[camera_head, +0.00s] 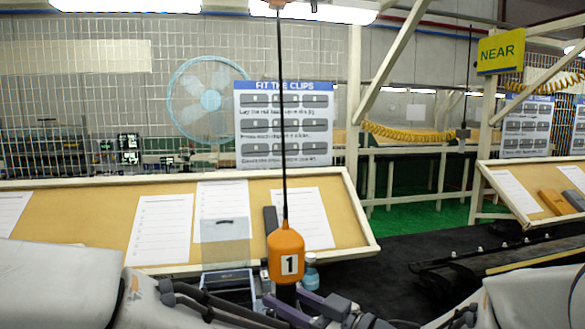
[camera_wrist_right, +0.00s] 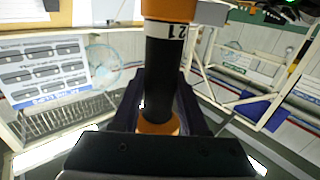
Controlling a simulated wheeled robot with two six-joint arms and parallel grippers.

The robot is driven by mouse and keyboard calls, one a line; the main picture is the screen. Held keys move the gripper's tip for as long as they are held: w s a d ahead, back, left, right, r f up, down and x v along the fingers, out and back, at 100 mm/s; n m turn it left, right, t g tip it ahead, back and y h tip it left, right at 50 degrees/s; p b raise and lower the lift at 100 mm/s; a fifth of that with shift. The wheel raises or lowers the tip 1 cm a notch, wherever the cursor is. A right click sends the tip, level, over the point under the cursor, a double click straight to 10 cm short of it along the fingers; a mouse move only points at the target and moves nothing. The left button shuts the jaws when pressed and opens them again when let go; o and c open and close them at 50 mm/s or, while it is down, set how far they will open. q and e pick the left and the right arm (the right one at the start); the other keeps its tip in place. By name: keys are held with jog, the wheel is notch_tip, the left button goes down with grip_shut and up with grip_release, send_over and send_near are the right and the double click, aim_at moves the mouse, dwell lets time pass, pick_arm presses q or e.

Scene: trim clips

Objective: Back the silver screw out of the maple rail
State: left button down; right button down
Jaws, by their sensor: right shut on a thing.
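An orange-and-black power driver (camera_head: 286,252) with a "1" label hangs upright on a dark cord in the head view. My right gripper (camera_head: 284,298) comes in from the lower right, its purple fingers either side of the driver's black lower part. In the right wrist view, the right gripper (camera_wrist_right: 158,95) is shut on the black grip of the driver (camera_wrist_right: 164,72), with orange above and below the grip. I cannot make out the silver screw or the maple rail in either view. My left gripper does not show; only a left arm part is at the lower left.
A tilted tan board (camera_head: 100,213) with white sheets stands behind the driver. A dark track (camera_head: 500,262) runs at the right. A second tilted board (camera_head: 507,208) stands beyond it.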

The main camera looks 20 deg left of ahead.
jog(key=shift+f, duration=0.3)
